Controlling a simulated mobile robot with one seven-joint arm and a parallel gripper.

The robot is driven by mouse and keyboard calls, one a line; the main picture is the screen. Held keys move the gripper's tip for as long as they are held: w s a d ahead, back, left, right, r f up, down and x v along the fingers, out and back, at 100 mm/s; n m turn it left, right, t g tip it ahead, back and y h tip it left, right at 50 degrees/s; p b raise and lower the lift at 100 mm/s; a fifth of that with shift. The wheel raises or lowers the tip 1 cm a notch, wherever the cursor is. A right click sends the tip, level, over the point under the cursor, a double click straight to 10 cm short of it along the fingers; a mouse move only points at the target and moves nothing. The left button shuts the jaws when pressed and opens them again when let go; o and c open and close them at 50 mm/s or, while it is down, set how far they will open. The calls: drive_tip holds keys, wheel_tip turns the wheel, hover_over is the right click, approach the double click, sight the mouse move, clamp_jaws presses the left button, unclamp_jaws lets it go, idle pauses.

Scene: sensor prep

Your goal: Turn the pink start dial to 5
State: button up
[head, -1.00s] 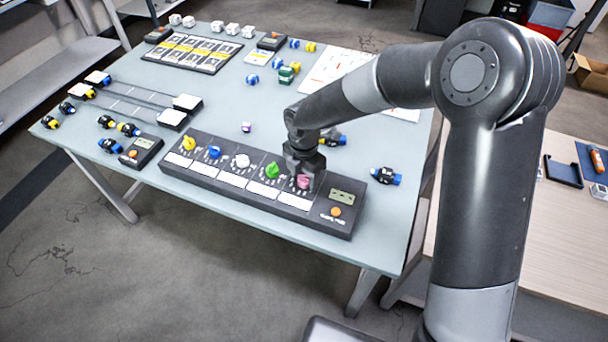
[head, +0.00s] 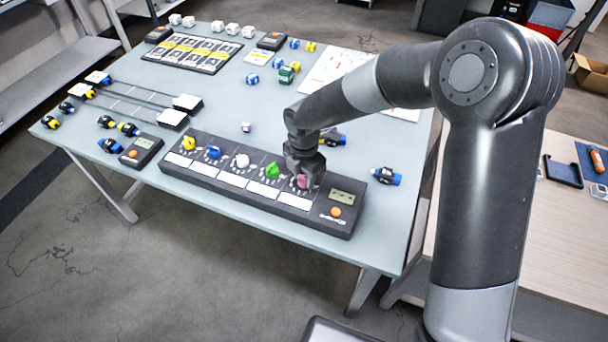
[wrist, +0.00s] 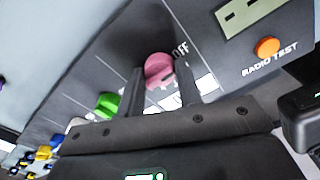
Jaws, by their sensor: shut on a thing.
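The pink dial (head: 302,181) is the rightmost dial on a dark panel (head: 340,226) near the front edge of the table. In the wrist view the pink dial (wrist: 159,68) sits between the two fingers, with "OFF" printed to its right. My gripper (head: 303,178) points down over the panel and is shut on the pink dial; it also shows in the wrist view (wrist: 160,82). The fingers hide part of the scale, so I cannot read the dial's setting.
A green dial (head: 271,171) stands just left of the pink one, with white, blue and yellow dials further left. An orange button (head: 336,211) and a small display (head: 342,196) are to the right. A blue-and-black part (head: 386,176) lies on the table right of the panel.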

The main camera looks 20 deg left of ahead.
drive_tip(key=m, duration=2.6)
drive_tip(key=shift+r, duration=0.1)
drive_tip(key=shift+m, duration=1.9)
